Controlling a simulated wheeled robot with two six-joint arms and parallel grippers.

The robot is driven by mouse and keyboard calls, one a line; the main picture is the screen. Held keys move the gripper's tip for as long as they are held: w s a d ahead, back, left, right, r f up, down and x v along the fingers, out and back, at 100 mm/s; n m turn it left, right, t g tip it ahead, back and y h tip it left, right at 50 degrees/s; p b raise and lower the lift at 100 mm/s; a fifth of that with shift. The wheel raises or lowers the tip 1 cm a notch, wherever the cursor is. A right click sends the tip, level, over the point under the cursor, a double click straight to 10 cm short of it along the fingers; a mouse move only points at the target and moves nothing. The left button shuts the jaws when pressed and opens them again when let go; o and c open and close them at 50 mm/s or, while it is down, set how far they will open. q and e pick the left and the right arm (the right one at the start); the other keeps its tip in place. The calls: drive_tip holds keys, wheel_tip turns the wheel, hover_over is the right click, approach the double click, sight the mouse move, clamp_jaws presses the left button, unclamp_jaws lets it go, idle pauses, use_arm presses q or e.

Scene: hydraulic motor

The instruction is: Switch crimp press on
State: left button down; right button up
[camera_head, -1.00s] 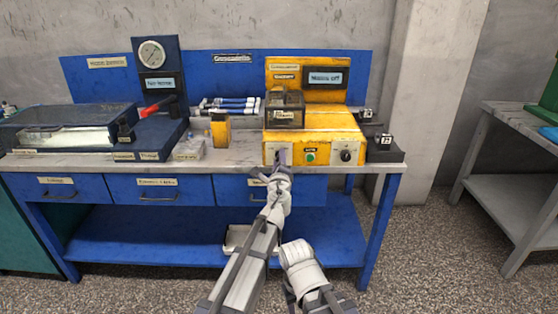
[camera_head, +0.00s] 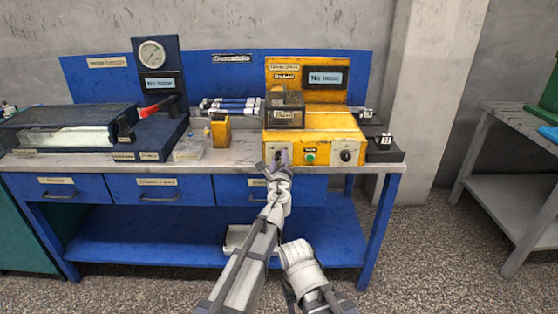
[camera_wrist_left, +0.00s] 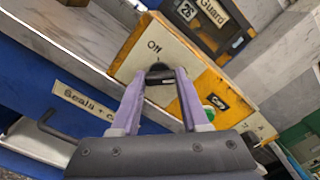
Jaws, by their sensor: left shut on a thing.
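The yellow crimp press (camera_head: 340,122) stands at the right end of the workbench. Its display (camera_head: 325,79) reads "No hose". My left gripper (camera_head: 277,157) is at the left part of the press's front panel. In the left wrist view, its two fingers (camera_wrist_left: 160,76) are shut on a dark rotary switch (camera_wrist_left: 159,68), below the label "ON" (camera_wrist_left: 154,46). The fingers hide part of the switch. A green button (camera_head: 310,157) and a dark knob (camera_head: 346,156) sit to the right on the same panel. My right gripper is not in view.
The workbench (camera_head: 235,160) has blue drawers below its top. A test unit with a gauge (camera_head: 152,54) stands on the left, with a small yellow block (camera_head: 220,132) between it and the press. Another bench (camera_head: 505,140) stands far right.

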use_arm(q)
drive_tip(key=shift+c, duration=2)
unclamp_jaws()
drive_tip(key=shift+s, duration=0.1)
drive_tip(key=s, duration=0.7)
drive_tip(key=shift+s, duration=0.3)
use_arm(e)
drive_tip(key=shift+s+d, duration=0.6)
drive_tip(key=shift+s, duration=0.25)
